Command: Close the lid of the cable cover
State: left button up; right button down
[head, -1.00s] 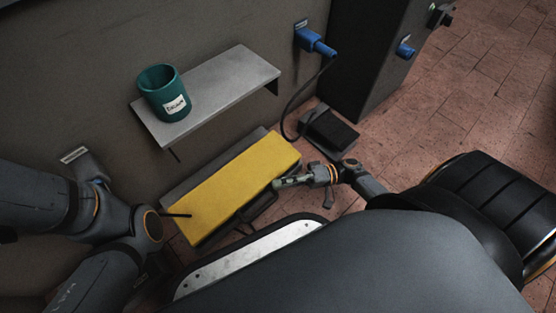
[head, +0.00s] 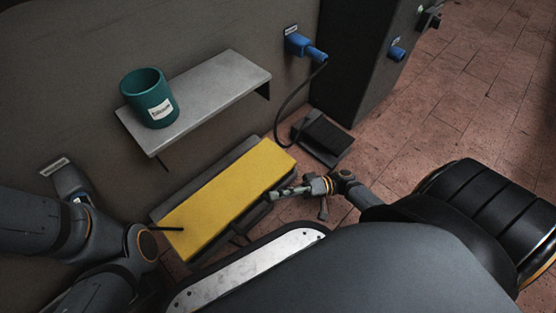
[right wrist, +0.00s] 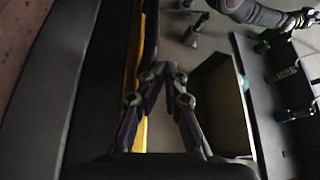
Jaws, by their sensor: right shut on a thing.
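The yellow lid (head: 228,200) of the cable cover lies in the middle of the head view, slanting from lower left to upper right. A grey strip of the cover's body (head: 205,177) shows along its wall side. My right gripper (head: 272,195) is at the lid's right front edge and is shut on that edge or a dark bar along it. In the right wrist view its fingers (right wrist: 160,100) straddle a dark part beside a thin yellow strip of the lid (right wrist: 141,135). The exact contact is hidden. My left arm enters at the left; its fingers do not show clearly.
A grey shelf (head: 205,92) juts from the wall above the cover and bears a labelled teal cup (head: 149,98). A blue plug (head: 305,46) has a black cable hanging to a dark floor box (head: 324,138). A dark cabinet (head: 355,55) stands behind. Brick floor is clear at right.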

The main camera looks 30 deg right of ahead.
jog(key=v, duration=1.2)
